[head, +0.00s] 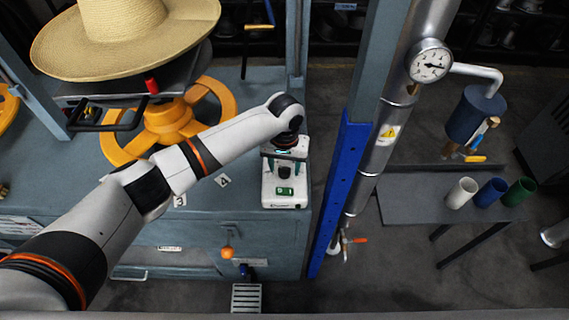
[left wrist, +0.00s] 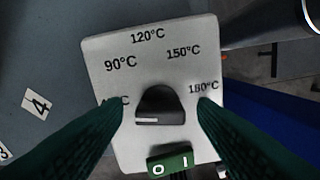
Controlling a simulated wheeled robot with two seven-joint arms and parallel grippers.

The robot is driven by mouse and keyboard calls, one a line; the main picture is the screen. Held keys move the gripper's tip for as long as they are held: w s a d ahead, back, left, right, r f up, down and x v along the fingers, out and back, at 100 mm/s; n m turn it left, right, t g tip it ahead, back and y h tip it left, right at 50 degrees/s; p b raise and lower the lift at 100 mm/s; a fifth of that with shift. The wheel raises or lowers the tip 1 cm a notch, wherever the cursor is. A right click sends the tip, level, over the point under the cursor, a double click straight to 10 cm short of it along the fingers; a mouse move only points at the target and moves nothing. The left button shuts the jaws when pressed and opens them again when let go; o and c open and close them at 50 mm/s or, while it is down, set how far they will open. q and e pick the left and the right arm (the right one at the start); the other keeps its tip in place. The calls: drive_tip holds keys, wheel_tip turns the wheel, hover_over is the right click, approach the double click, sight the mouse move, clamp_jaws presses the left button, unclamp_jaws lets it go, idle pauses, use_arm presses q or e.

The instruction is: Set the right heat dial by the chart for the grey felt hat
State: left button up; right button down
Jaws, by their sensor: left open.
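The white dial box (head: 284,200) stands at the right end of the grey-blue bench, near the number 4 tag. Its dark dial knob (left wrist: 160,104) fills the middle of the left wrist view. My right gripper is out of view. No chart or grey felt hat shows.
A green O/I switch (left wrist: 170,160) sits below the knob. A straw hat (head: 125,35) rests above an orange handwheel (head: 162,138) at left. A blue post (head: 341,190) and a steel pipe with a gauge (head: 429,61) stand right of the box.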

use_arm(q)
drive_tip(key=c, duration=1)
